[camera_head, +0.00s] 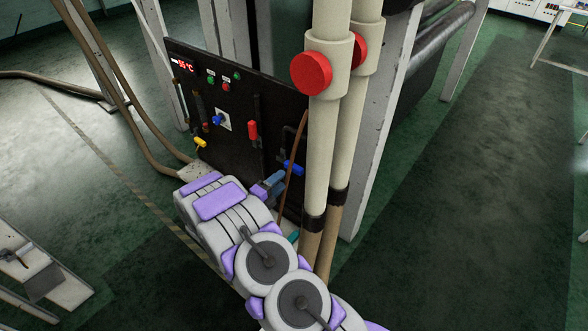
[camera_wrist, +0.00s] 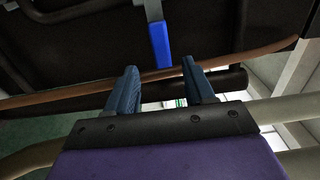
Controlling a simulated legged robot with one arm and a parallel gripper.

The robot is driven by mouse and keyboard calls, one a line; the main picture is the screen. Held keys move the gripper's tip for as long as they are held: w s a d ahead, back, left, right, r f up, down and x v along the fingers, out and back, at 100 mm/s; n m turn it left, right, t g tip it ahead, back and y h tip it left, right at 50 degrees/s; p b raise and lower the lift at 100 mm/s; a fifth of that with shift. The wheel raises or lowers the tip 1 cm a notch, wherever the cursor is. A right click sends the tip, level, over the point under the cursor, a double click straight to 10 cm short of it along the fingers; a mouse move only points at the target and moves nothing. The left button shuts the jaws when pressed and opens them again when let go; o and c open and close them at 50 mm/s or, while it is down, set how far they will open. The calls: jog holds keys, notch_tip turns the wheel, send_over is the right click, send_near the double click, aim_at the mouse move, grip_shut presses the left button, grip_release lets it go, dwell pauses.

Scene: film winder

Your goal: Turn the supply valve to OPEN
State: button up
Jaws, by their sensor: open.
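A blue-handled valve lever (camera_head: 292,168) is low on the right of the black control panel, partly behind a brown hose. In the wrist view, a blue handle (camera_wrist: 160,45) on a grey stem is just beyond the fingertips, roughly centred between them. My gripper (camera_head: 277,181) is open and empty, close to the lower left of the blue lever. In the wrist view its two blue-grey fingers (camera_wrist: 160,67) are spread apart. I see no contact with the handle. No readable label shows which valve is the supply valve, and no OPEN mark is readable.
The black panel (camera_head: 225,165) also carries a red handle (camera_head: 252,130), a yellow handle (camera_head: 200,143), a blue knob (camera_head: 217,119) and a red display (camera_head: 183,65). Thick beige pipes with a red round cap (camera_head: 311,73) stand right of the gripper. Open floor (camera_head: 440,220) is at right.

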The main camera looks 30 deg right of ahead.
aim_at(292, 170)
jog(key=x, duration=0.8)
jog(key=shift+w+d, duration=0.1)
jog(key=shift+d, duration=0.25)
jog(key=shift+c, duration=0.4)
grip_shut()
